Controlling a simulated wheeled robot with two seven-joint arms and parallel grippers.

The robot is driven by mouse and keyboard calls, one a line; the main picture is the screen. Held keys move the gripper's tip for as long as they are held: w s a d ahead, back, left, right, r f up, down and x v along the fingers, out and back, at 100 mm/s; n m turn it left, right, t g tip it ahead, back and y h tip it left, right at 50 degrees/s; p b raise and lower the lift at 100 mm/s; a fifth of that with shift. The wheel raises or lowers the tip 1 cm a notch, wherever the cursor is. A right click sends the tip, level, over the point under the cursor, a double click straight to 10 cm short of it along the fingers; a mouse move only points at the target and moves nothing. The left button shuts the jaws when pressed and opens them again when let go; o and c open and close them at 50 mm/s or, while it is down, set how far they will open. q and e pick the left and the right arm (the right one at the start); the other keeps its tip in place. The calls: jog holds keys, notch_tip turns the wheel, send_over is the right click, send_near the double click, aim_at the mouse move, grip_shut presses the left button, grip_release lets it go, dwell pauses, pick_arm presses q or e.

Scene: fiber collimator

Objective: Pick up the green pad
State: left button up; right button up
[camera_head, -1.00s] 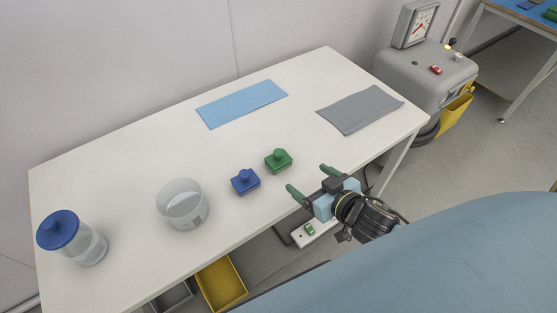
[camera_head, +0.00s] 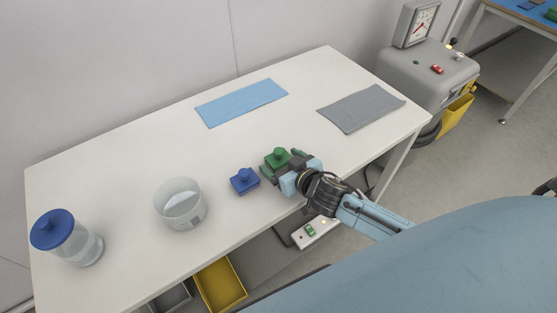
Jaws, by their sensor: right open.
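The green pad (camera_head: 278,157) is a small square block with a round knob, on the white table (camera_head: 150,140) near its front edge. My right gripper (camera_head: 279,168) is at the pad, with its fingers open and reaching over the table. One green finger shows at the pad's left side and the other at its right. Whether the fingers touch the pad cannot be told. The lower front of the pad is hidden by the gripper. My left gripper is not in view.
A similar blue pad (camera_head: 244,181) sits close to the left of the gripper. A clear beaker (camera_head: 181,205) and a blue-lidded jar (camera_head: 66,238) stand further left. A blue cloth (camera_head: 241,102) and a grey cloth (camera_head: 360,108) lie behind. The table's middle is clear.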

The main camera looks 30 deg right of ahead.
jog(key=shift+w+f, duration=0.1)
jog(key=shift+w, duration=0.05)
jog(key=c, duration=1.1)
